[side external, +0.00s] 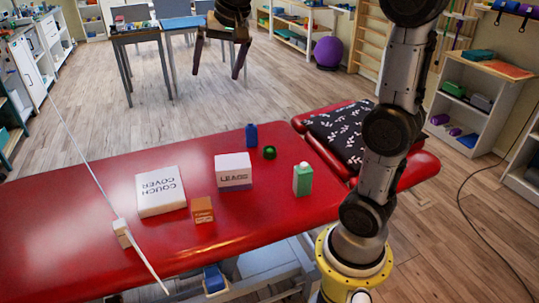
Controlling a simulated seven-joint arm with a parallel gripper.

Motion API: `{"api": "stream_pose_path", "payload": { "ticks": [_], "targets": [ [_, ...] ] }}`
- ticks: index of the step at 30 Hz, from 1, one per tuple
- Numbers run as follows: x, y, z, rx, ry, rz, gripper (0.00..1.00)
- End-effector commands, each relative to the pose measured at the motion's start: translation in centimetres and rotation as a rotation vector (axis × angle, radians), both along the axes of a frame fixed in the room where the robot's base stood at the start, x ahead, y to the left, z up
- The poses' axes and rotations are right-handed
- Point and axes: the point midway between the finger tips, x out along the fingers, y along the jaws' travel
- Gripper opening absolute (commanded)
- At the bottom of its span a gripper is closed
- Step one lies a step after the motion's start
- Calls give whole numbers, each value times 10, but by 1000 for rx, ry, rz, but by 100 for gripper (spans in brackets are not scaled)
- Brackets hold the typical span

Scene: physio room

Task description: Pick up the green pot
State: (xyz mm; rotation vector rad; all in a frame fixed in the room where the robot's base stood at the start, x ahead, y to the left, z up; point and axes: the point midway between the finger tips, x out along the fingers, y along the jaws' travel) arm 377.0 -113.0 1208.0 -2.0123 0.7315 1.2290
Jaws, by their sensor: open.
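A small, dark green round pot (269,152) sits on the red couch (110,190), towards its far edge. It stands just in front of a blue bottle (251,134) and to the right of a white-topped box marked LEADS (233,170). My gripper (216,73) is at the top of the side external view, pointing down with its two fingers wide apart and nothing between them. It is well above the couch and apart from the pot. Nothing hides the pot.
A light green carton with a white cap (302,180) stands right of the pot. A leaf-patterned pillow (340,133) is at the right.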

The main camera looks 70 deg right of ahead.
Motion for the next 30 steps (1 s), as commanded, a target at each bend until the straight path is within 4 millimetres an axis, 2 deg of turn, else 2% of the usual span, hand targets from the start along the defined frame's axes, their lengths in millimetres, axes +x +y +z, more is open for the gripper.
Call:
{"api": "stream_pose_path", "payload": {
  "ticks": [1, 6, 11, 13, 17, 21, 24, 27, 30],
  "targets": [
    [17, -20, -7, 15, 18, -56, 100],
    [58, -87, -38, 64, 67, -228, 100],
    [82, -158, -83, 109, 116, -381, 100],
    [87, -189, -109, 128, 142, -444, 100],
    [84, -248, -164, 164, 194, -548, 100],
    [65, -300, -227, 204, 252, -635, 100],
    [46, -323, -266, 234, 296, -684, 100],
    [28, -335, -295, 262, 336, -717, 100],
    [16, -342, -308, 275, 351, -739, 100]
  ]
}}
